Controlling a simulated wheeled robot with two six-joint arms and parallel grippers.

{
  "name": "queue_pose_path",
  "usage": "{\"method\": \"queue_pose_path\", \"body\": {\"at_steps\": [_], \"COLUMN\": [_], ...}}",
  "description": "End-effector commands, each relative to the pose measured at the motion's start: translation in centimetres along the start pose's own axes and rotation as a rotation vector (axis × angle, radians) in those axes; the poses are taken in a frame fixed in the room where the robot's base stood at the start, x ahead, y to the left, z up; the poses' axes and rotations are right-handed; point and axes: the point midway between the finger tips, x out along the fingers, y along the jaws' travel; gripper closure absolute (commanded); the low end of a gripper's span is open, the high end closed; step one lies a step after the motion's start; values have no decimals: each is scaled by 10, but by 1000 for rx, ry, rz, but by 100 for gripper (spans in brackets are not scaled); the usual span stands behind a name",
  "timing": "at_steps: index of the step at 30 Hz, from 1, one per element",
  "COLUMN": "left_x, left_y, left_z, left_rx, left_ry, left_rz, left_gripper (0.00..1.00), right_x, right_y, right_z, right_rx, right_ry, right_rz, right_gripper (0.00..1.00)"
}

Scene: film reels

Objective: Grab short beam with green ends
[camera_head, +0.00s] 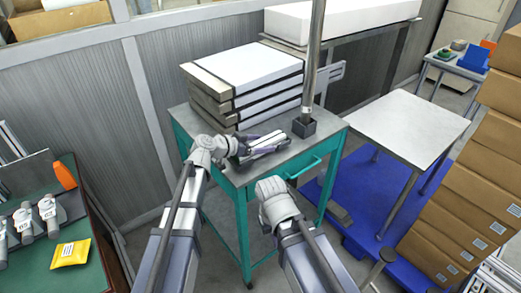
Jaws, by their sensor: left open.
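I cannot make out a short beam with green ends in this view. My left gripper (272,144) is low over the teal-legged table (246,172), in front of the stacked flat boxes. Its jaws are open, with the fingers pointing right; the gap between them is small in the picture, and I see nothing clearly held there. My right arm's wrist shows at the table's front edge. Its gripper fingers cannot be made out.
Flat boxes (243,70) are stacked at the table's back. A metal post (314,60) stands in a dark base (304,128) at its right. A white-topped table (408,122) and brown cartons (484,200) are to the right. A green surface (84,274) with a yellow packet (70,252) is at left.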

Motion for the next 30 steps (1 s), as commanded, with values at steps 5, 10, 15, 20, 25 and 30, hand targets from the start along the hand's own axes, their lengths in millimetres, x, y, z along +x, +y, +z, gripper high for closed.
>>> {"method": "queue_pose_path", "body": {"at_steps": [5,10,15,20,25,30], "left_x": [-1,-1,-1,-1,-1,-1], "left_y": [0,0,0,0,0,0], "left_z": [0,0,0,0,0,0], "left_rx": [0,0,0,0,0,0], "left_ry": [0,0,0,0,0,0], "left_rz": [0,0,0,0,0,0], "left_gripper": [23,42,61,79,98,100], "right_x": [-1,-1,-1,-1,-1,-1], "right_y": [0,0,0,0,0,0], "right_z": [0,0,0,0,0,0], "right_rx": [0,0,0,0,0,0], "right_ry": [0,0,0,0,0,0], "right_rz": [0,0,0,0,0,0], "right_gripper": [100,100,100,100,100,100]}}
